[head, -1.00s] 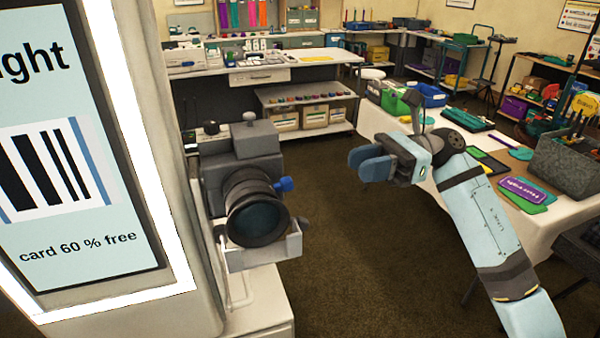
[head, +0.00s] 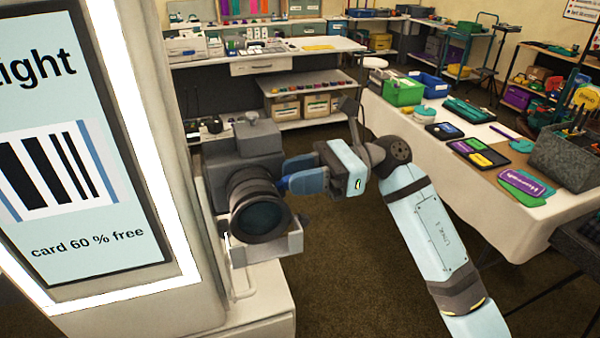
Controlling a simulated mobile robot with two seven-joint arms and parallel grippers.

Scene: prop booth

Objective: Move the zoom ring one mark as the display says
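A grey camera (head: 247,146) with a dark lens stands on a bracket beside the display. The zoom ring (head: 240,184) is around the lens barrel, and its marks are too small to read. My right gripper (head: 291,178) is at the right side of the lens with its blue fingers against or very near the ring's blue lever, which they largely cover. I cannot tell whether the fingers are closed on it. The display (head: 85,240) at the left shows striped bars, "card 60 % free" and a cut-off word ending in "ight". My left gripper is out of view.
A bright-edged white housing (head: 190,270) surrounds the display and blocks the left side. A cloth-covered table (head: 440,180) with bins and coloured cards stands at the right. Shelves and a workbench are at the back. Brown floor is clear in the middle.

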